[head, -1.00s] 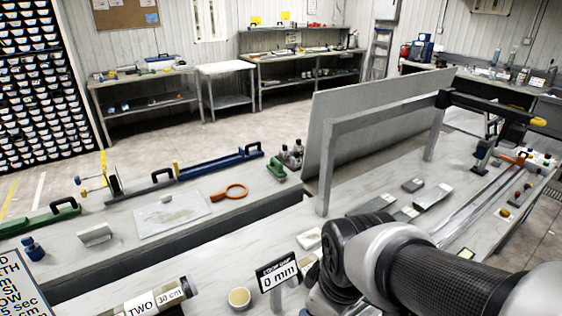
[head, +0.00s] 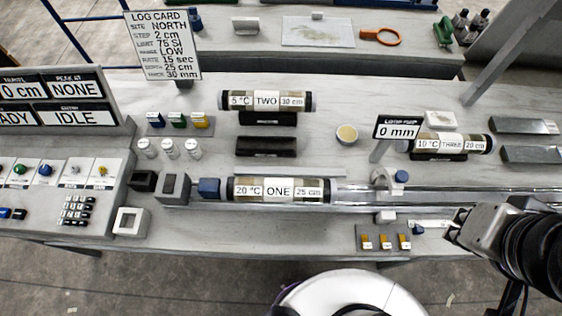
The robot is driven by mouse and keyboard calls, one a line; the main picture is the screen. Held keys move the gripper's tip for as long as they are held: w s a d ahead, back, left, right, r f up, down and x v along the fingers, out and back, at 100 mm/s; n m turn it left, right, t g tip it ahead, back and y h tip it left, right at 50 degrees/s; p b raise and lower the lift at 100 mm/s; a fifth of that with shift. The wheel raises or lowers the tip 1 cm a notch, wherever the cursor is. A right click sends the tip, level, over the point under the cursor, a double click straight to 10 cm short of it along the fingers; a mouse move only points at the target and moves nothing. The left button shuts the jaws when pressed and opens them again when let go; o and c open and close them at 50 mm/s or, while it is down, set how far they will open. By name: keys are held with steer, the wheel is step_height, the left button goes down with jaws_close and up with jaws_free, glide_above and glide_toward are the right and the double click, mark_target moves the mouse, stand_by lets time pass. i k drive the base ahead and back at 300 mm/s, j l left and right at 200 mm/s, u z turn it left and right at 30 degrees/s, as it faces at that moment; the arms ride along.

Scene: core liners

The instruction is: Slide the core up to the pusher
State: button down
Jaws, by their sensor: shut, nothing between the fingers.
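Core ONE (head: 278,189), a tube with dark end caps and labels 20 °C and 25 cm, lies level along the metal rail bench at mid-front. The blue pusher (head: 209,187) is just left of its left end. I cannot tell whether the two touch or a narrow gap remains. My gripper (head: 452,230) is at the right, in front of the rail and well to the right of core ONE. It is shut and empty, and its tips point left near a small white piece.
Core TWO (head: 266,101) and core THREE (head: 449,143) rest on dark cradles behind. A ring mount with a blue knob (head: 401,177) stands on the rail between core ONE and my gripper. A switch block (head: 384,239) sits in front. The control console (head: 60,185) is left.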

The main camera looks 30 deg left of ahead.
mark_target(272, 190)
steer(key=j+u, duration=0.2)
steer(key=u, duration=1.3)
steer(key=i+j+u, duration=0.1)
steer(key=u, duration=0.2)
steer(key=i+j+u, duration=0.25)
steer(key=k+j, duration=0.05)
steer(key=k, duration=0.05)
